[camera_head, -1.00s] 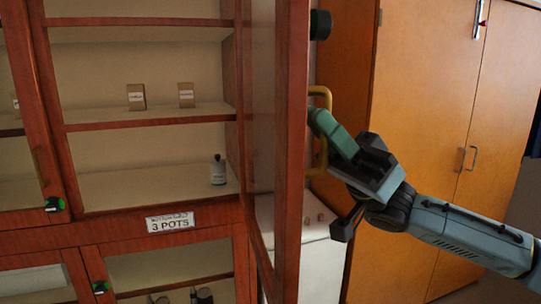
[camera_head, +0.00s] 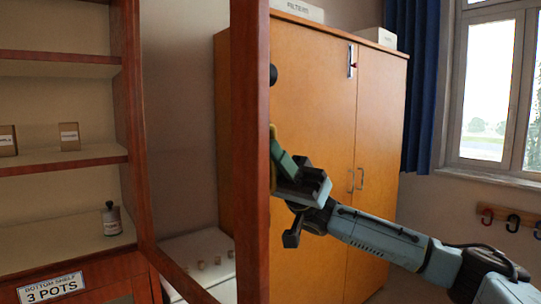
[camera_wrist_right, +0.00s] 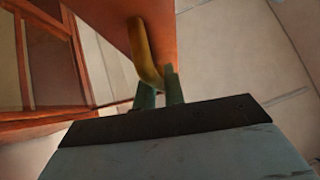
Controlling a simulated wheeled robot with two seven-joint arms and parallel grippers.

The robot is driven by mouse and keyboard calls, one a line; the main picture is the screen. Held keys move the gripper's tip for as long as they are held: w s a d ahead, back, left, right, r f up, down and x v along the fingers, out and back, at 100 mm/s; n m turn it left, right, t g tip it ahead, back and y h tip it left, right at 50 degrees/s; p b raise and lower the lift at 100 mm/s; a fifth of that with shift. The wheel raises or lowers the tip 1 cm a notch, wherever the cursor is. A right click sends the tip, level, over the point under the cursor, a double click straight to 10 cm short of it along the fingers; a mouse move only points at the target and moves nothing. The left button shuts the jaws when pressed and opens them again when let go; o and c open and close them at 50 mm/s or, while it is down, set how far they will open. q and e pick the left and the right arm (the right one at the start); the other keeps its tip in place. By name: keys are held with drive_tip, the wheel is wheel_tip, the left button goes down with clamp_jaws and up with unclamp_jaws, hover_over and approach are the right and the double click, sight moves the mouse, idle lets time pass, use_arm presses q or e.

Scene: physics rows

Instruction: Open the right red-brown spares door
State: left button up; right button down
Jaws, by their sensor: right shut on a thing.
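The red-brown framed door (camera_head: 250,150) of the shelf cabinet stands swung open, seen nearly edge-on in the head view. My right gripper (camera_head: 280,160) is at the door's outer side, shut on its yellow handle (camera_head: 273,143). In the right wrist view the green fingers (camera_wrist_right: 160,92) close on the lower end of the yellow handle (camera_wrist_right: 146,58), which is fixed to the door (camera_wrist_right: 118,22). The open cabinet shelves (camera_head: 70,158) show at the left, with a small bottle (camera_head: 112,219) and small boxes (camera_head: 69,137). My left gripper is not in view.
An orange-brown wooden cabinet (camera_head: 315,130) stands behind the door, with boxes on top (camera_head: 298,10). A low white surface (camera_head: 200,245) with small items lies behind the door. A window (camera_head: 500,90) and wall hooks (camera_head: 513,220) are at the right.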

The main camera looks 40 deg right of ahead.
drive_tip(key=c, duration=1.8)
unclamp_jaws()
